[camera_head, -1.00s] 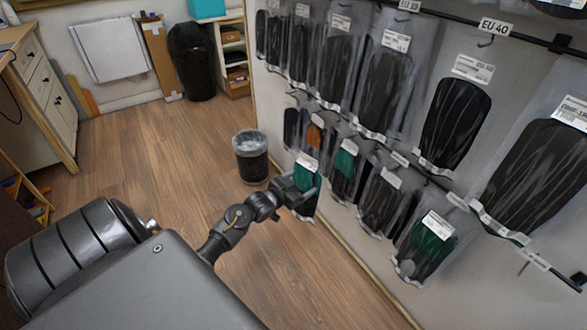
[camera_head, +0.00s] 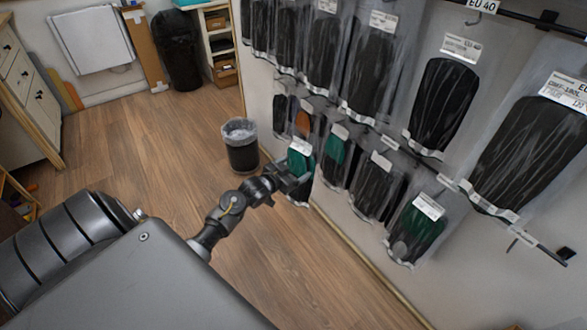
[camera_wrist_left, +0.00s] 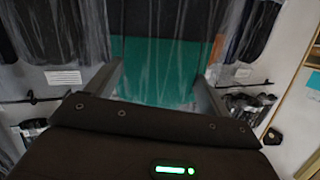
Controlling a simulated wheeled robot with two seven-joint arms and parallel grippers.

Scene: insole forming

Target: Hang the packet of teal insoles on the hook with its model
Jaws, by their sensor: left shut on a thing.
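My left gripper (camera_head: 293,183) is at the lower row of packets on the wall, near its far end. It is shut on a clear packet of teal insoles (camera_head: 302,164) with a white label at its top. In the left wrist view the teal packet (camera_wrist_left: 160,70) fills the space between the two fingers. Another teal packet (camera_head: 335,150) hangs just right of it, and a darker green one (camera_head: 420,222) hangs further right. Whether the held packet's top is on a hook is hidden. My right gripper is out of view.
Black insole packets (camera_head: 442,105) hang in the upper row, close above the lower one. An orange packet (camera_head: 303,120) hangs behind the held one. A bin (camera_head: 240,148) stands on the floor left of the gripper. The wooden floor (camera_head: 150,140) is open.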

